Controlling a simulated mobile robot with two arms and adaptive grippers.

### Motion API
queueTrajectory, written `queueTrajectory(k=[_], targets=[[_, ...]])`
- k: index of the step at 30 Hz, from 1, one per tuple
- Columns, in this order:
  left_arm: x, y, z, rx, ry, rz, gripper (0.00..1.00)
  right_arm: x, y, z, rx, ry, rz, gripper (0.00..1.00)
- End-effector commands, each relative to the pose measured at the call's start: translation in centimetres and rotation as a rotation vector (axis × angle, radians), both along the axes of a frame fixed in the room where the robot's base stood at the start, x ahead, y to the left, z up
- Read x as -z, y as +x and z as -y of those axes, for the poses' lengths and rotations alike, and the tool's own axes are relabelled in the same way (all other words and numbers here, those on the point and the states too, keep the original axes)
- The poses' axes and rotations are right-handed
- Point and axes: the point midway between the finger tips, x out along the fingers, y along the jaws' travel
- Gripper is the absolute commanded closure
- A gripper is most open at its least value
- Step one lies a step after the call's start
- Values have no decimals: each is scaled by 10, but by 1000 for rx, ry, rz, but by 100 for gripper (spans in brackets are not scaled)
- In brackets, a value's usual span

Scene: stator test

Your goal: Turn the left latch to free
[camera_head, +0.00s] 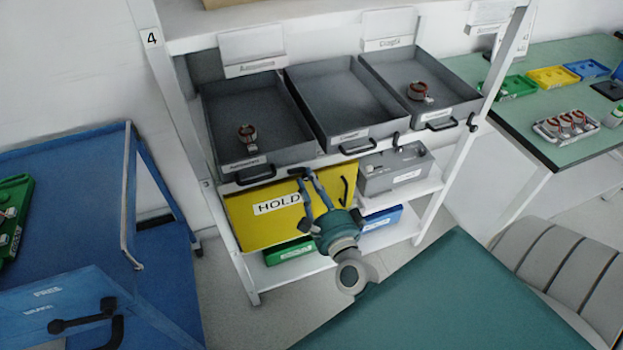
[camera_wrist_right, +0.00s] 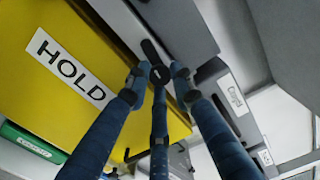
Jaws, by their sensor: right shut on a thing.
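A small black latch (camera_head: 297,171) sits on the front edge of the shelf, under the left and middle grey trays and at the top of the yellow HOLD panel. In the right wrist view, the black latch (camera_wrist_right: 150,50) shows a lever arm and a round pivot between my fingertips. My right gripper (camera_head: 305,175) reaches up in front of the yellow panel and is shut on the latch; it also shows in the wrist view (camera_wrist_right: 160,75). The fingers partly hide the latch. My left gripper is out of view.
Two more black latches (camera_head: 396,138) (camera_head: 471,121) sit farther right along the shelf edge. The left tray (camera_head: 240,105) and right tray (camera_head: 400,70) hold copper-coloured parts; the middle tray (camera_head: 335,90) is empty. A blue cart (camera_head: 60,240) stands left, a green table (camera_head: 560,130) right.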

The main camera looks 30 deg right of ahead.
Motion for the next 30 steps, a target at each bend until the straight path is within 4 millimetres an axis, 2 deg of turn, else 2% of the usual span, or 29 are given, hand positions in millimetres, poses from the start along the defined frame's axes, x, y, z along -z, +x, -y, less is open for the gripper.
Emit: queueTrajectory(k=[1,11,27,28,30], targets=[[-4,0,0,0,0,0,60,-8,3,-3,-5,-30,4,100],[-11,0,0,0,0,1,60,-6,3,-3,-5,-153,-25,100],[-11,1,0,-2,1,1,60,-4,3,-4,-7,-172,-32,100],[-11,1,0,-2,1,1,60,-4,3,-4,-7,-172,-32,73],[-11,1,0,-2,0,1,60,-4,3,-4,-6,-172,-33,59]])
